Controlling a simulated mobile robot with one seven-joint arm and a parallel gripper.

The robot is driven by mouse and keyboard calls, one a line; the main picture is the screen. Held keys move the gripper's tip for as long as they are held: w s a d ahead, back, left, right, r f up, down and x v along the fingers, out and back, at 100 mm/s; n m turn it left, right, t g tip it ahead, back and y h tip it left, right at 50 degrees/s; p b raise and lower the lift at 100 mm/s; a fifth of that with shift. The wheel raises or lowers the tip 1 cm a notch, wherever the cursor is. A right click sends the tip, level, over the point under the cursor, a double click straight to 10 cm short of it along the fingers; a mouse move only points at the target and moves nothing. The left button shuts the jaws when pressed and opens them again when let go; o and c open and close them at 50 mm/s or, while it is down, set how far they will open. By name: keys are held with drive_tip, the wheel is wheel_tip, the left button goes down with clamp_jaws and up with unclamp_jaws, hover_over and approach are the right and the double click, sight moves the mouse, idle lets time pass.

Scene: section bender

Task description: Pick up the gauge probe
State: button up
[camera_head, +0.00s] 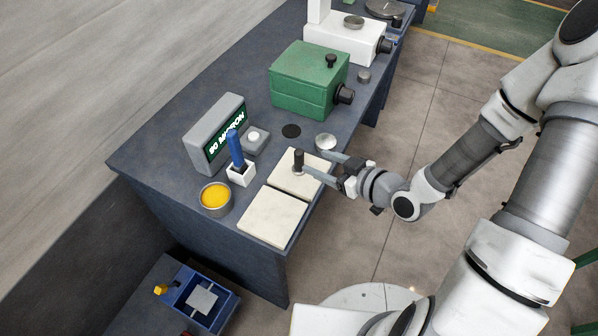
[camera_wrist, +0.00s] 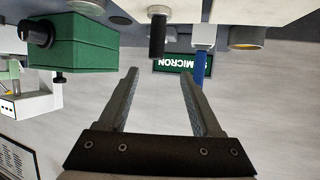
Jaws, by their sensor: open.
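A black-handled cylinder with a metal foot, seemingly the gauge probe (camera_head: 298,160), stands upright on the rear pale tile (camera_head: 283,182). It also shows in the wrist view (camera_wrist: 157,36), which looks upside down. My gripper (camera_head: 313,162) is open and empty, level, with its two fingers pointing at the probe from the bench's front side. In the wrist view the probe lines up with the gap between the fingertips (camera_wrist: 158,72), apparently just beyond them. A blue stick (camera_head: 235,148) stands in a white holder (camera_head: 241,175) behind it; its role is not certain.
A grey display unit (camera_head: 206,147) reading MICRON stands behind. A tin with yellow contents (camera_head: 215,198) and a second pale tile (camera_head: 272,217) lie to the left. A round metal piece (camera_head: 325,141), a black disc (camera_head: 291,131) and a green machine (camera_head: 300,85) stand to the right.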

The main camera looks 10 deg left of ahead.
sight(298, 154)
drive_tip(key=b+x, duration=0.2)
drive_tip(key=shift+s+d+f+b, duration=0.1)
drive_tip(key=shift+f+b, duration=0.05)
drive_tip(key=shift+b, duration=0.2)
drive_tip(key=x, duration=0.4)
drive_tip(key=shift+a, duration=0.3)
drive_tip(key=shift+w+d+x, duration=0.1)
drive_tip(key=shift+w+x, duration=0.05)
drive_tip(key=shift+x, duration=0.8)
drive_tip(key=shift+w+d+x, duration=0.1)
drive_tip(key=shift+d+x, duration=0.05)
drive_tip(key=shift+x, duration=0.8)
drive_tip(key=shift+w+d+x, duration=0.1)
drive_tip(key=shift+w+x, duration=0.05)
drive_tip(key=shift+x, duration=0.8)
drive_tip(key=shift+f, duration=0.1)
clamp_jaws()
